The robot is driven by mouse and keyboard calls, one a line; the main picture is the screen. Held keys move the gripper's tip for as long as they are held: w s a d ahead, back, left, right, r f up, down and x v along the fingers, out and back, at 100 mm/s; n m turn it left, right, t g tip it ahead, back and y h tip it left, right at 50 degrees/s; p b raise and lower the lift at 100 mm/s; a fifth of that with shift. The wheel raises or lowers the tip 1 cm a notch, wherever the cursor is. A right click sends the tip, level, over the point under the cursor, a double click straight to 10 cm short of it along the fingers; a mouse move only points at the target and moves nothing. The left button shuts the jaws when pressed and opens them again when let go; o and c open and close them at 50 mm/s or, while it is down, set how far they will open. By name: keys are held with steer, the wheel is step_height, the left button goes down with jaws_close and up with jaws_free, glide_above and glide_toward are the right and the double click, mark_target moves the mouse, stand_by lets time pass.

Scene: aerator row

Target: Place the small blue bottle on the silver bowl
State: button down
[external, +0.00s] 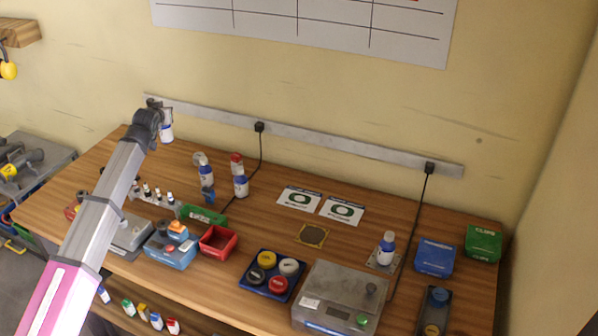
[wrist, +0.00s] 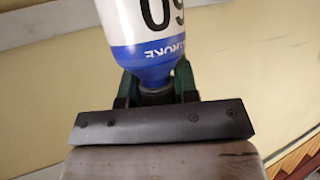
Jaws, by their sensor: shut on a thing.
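My gripper (external: 157,104) is raised near the wall, above the back left part of the table. It is shut on a white and blue bottle (external: 166,131), which hangs below it clear of the table. In the wrist view the dark green fingers of my gripper (wrist: 157,90) grip the bottle (wrist: 143,52) at its narrow neck. Its label shows large black digits and a blue band. I cannot pick out a silver bowl for certain. A similar bottle (external: 386,249) stands on a small grey plate (external: 375,266) at the right.
More bottles (external: 207,174) (external: 240,185) stand on the table (external: 220,265) at the back left. A red bin (external: 217,242), a blue tray (external: 256,290) of round jars, a grey metal box (external: 335,290) and blue (external: 435,259) and green (external: 483,243) boxes crowd the front and right.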

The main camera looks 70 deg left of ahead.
steer(key=w+a+f, duration=0.2)
steer(key=w+f, duration=0.8)
steer(key=shift+w+a+f, duration=0.15)
steer(key=shift+a+f, duration=0.05)
steer(key=shift+f, duration=0.1)
stand_by(0.4)
steer(key=c, duration=0.9)
jaws_free()
steer(key=shift+f, duration=0.1)
steer(key=v, duration=1.2)
